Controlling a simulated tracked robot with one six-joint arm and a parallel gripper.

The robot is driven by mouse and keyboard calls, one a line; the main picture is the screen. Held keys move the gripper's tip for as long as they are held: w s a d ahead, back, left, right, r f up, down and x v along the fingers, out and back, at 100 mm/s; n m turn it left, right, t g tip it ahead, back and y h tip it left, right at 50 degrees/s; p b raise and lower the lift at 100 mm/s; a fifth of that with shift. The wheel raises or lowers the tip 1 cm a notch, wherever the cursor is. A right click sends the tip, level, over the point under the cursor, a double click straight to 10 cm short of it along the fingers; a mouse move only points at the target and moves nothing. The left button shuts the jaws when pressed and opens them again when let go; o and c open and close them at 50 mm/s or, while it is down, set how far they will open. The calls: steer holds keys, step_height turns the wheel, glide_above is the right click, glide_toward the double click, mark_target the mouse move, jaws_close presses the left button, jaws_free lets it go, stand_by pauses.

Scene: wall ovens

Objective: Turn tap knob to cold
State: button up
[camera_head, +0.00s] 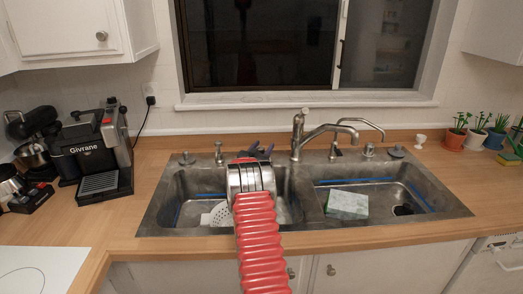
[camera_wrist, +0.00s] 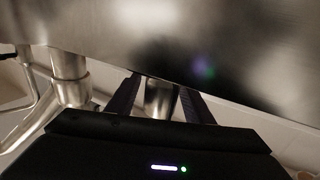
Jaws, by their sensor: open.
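The metal tap (camera_head: 297,135) stands on the sink's back deck, its spout reaching right. Its body and pipes show at left in the wrist view (camera_wrist: 70,75). My gripper (camera_head: 257,152) is over the back of the left basin, left of the tap, with dark fingers apart. In the wrist view, a short metal cylinder (camera_wrist: 160,97) shows between the open fingers of my gripper (camera_wrist: 160,100); I cannot tell whether they touch it. It may be a tap knob, but its setting cannot be read. My red arm hides part of the left basin.
The double sink (camera_head: 309,214) holds a white-green box (camera_head: 347,204) in its right basin and a white perforated item (camera_head: 220,213) in its left. Another metal fitting (camera_head: 219,153) stands left of my gripper. A coffee machine (camera_head: 95,155) stands left; potted plants (camera_head: 477,134) stand right.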

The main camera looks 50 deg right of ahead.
steer(key=shift+a, duration=0.15)
steer(key=v, duration=1.3)
steer(key=shift+s+a, duration=0.15)
steer(key=shift+a, duration=0.15)
stand_by(0.3)
